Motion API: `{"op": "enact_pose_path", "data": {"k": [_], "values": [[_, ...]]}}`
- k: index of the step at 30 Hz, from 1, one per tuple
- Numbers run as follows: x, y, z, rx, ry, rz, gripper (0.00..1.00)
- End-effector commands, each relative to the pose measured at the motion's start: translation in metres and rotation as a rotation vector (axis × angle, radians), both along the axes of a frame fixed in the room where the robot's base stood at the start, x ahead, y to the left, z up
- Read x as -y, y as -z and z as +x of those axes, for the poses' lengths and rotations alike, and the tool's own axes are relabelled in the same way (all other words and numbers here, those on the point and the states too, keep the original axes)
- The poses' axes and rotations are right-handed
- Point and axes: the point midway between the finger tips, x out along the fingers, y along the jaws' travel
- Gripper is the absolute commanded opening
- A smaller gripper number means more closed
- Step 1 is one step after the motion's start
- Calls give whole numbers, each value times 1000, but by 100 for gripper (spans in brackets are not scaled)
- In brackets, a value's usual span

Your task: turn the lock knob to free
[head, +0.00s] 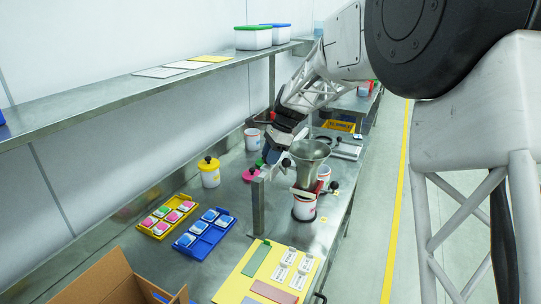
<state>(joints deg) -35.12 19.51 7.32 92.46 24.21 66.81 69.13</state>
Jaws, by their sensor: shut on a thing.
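The dosing device stands on the steel bench, with a grey metal funnel (311,158) on top and a white tub (304,208) beneath it. An upright metal post (258,205) stands to its left. My gripper (268,158) points down just left of the funnel, at the top of the post. It is shut on a small part there, which looks like the lock knob; the fingers hide most of it and its angle cannot be read. A small green patch shows beside the fingertips. A black ball handle (334,185) sticks out to the right of the device.
A yellow tray (166,216) and a blue tray (205,232) with coloured blocks lie left of the device. A yellow-lidded tub (209,172) and a pink disc (250,174) stand behind them. A yellow mat with cards (234,285) and a cardboard box (110,280) are in front. A shelf (110,92) overhangs the left.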

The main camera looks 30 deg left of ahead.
Motion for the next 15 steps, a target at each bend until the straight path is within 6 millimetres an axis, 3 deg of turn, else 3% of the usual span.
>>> {"op": "enact_pose_path", "data": {"k": [15], "values": [[-1, 0, 1, 0, -187, 0, 12]]}}
